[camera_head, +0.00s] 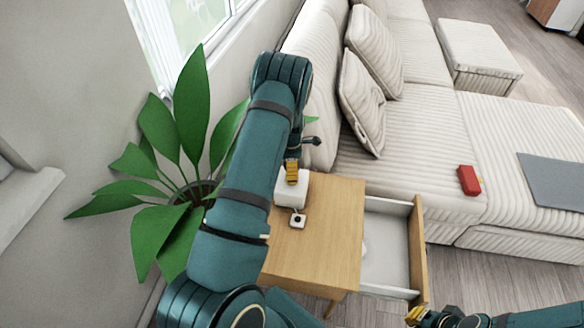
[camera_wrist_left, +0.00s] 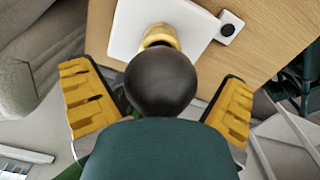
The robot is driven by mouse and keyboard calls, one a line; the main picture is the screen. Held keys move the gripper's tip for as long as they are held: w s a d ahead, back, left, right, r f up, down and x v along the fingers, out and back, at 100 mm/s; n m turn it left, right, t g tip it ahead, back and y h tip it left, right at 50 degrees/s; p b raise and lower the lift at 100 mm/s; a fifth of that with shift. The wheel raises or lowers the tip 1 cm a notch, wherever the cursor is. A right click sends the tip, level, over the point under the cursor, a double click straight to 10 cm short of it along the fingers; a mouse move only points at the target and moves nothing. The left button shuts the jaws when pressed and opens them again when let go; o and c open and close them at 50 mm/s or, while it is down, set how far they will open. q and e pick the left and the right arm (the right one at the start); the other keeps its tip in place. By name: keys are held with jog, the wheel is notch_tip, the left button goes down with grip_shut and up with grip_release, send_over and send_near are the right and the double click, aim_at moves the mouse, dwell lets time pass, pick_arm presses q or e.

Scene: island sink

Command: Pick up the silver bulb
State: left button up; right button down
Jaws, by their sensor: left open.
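The silver bulb (camera_wrist_left: 162,82) shows in the left wrist view as a dark, glossy ball with a gold-coloured base (camera_wrist_left: 160,37), in front of a white block (camera_wrist_left: 124,32). My left gripper (camera_wrist_left: 160,100) is open, with one yellow finger on each side of the ball and a gap on both sides. In the head view the left gripper (camera_head: 292,172) is over the white block (camera_head: 290,191) on the wooden side table (camera_head: 330,215); the arm hides the bulb there. My right gripper (camera_head: 417,316) is at the bottom edge, partly cut off; its opening is unclear.
A small white square with a black button (camera_head: 298,220) lies beside the block. The table's drawer (camera_head: 390,268) is pulled open to the right. A leafy plant (camera_head: 155,190) stands left of the table. A striped sofa (camera_head: 430,130) holds a red object (camera_head: 469,181) and a grey cloth (camera_head: 555,182).

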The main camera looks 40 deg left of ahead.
pick_arm(q)
jog(key=c, duration=1.2)
jog(key=shift+r, duration=0.15)
